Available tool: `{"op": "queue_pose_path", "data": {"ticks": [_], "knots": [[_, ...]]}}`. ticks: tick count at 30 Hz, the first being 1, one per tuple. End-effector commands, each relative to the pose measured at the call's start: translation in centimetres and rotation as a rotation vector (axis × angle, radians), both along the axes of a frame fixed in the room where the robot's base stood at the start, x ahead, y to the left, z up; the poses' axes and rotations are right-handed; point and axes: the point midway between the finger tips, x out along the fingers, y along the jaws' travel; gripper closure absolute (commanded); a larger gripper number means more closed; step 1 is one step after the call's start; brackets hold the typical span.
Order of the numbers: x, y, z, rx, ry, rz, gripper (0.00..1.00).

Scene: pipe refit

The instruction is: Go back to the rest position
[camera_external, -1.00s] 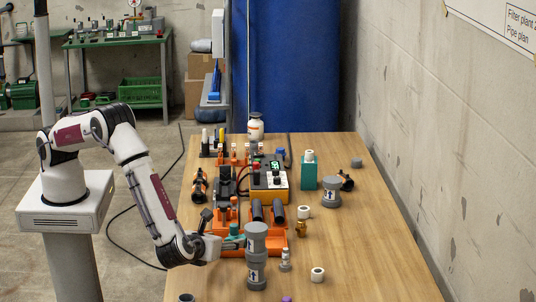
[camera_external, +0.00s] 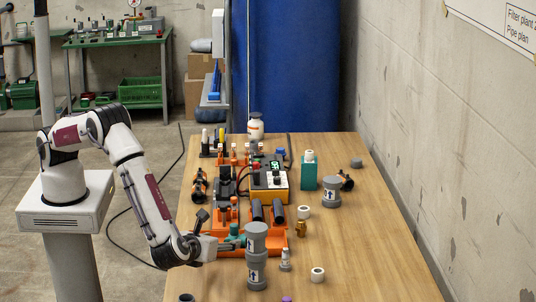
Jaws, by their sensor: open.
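My gripper (camera_external: 229,244) is at the end of my arm, low over the left front part of the wooden table (camera_external: 355,262). It points right, toward a tall grey pipe fitting (camera_external: 257,258) with arrow labels, which stands upright. The jaws are open. Their tips are small and close to the fitting in the picture; I cannot tell whether they touch it. A small teal part (camera_external: 237,231) shows right by the jaws, and its contact with them is unclear.
An orange tray (camera_external: 281,242) with dark cylinders lies behind the gripper. A small bottle (camera_external: 285,260), a white ring (camera_external: 318,274) and a brass fitting (camera_external: 301,228) stand to the right. A teal block (camera_external: 309,173) and another grey fitting (camera_external: 331,191) stand farther back. The table's right front is clear.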

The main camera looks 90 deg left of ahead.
Motion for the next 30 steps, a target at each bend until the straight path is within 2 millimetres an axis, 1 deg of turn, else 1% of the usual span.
{"op": "queue_pose_path", "data": {"ticks": [5,8,11,14,23,30], "knots": [[0.1,0.0,0.1,-0.001,0.001,-0.004,0.45],[0.6,0.1,0.7,-0.003,0.006,-0.017,0.45],[1.5,0.3,1.6,-0.007,0.017,-0.044,0.45],[2.9,0.6,3.1,-0.01,0.031,-0.089,0.45],[8.4,1.3,8.7,-0.006,0.095,-0.317,0.45],[12.1,1.6,13.6,0.039,0.143,-0.527,0.45]]}}
